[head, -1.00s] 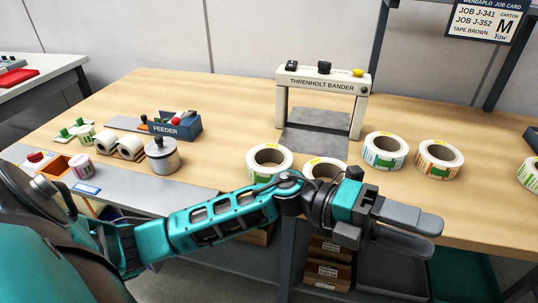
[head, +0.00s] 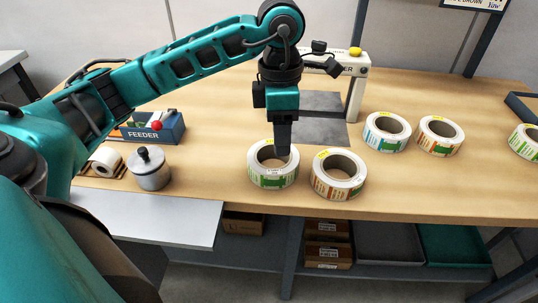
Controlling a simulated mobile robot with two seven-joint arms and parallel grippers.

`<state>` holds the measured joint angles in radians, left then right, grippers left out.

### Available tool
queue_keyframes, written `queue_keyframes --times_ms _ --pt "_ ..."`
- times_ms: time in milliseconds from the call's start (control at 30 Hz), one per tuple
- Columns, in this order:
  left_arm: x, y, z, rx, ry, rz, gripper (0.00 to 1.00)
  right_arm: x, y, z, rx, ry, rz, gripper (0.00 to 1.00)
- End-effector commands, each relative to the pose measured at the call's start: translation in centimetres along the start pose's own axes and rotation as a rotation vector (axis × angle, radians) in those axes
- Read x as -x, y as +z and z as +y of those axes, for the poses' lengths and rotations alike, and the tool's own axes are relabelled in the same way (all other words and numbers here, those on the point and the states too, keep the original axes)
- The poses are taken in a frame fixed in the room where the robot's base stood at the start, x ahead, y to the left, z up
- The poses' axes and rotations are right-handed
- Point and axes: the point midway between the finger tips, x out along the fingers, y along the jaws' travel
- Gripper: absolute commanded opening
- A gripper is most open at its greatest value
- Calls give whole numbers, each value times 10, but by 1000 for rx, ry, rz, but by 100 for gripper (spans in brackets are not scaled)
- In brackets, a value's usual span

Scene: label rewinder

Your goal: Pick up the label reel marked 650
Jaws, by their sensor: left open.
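Several label reels stand flat on the wooden table. A green-printed reel (head: 273,181) is at the front left, with an orange-and-green one (head: 338,188) just right of it. A blue-and-green reel (head: 387,142) and another orange-and-green reel (head: 440,148) sit farther back right. One more reel (head: 525,143) is cut off at the right edge. Their numbers are too small to read, so I cannot tell which is 650. My left gripper (head: 283,148) points down, open, over the front-left reel's far right rim, partly hiding its hole. I cannot tell whether it touches. My right gripper is out of view.
The bander (head: 357,80) stands behind the reels, partly hidden by my left arm. The blue feeder (head: 160,132) and a lidded metal pot (head: 149,171) are at the left. Bare table (head: 445,190) lies right of the front reels.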

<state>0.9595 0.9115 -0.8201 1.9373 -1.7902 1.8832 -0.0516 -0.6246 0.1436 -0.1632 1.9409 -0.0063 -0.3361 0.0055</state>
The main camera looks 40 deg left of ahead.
Motion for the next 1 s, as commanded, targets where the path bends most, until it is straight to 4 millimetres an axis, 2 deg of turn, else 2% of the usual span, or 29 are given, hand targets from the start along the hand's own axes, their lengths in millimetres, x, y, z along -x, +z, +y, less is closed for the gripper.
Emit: queue_keyframes --times_ms 67,167,500,767,1000 --pt "5 -6 7 9 31 25 52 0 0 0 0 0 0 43" --pt "0 -9 10 14 43 39 52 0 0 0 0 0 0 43" --pt "-58 -11 12 13 40 37 52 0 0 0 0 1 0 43" --pt "-79 -12 13 14 40 38 52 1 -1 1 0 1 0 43" --pt "-114 -14 15 13 40 36 52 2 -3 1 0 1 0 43"
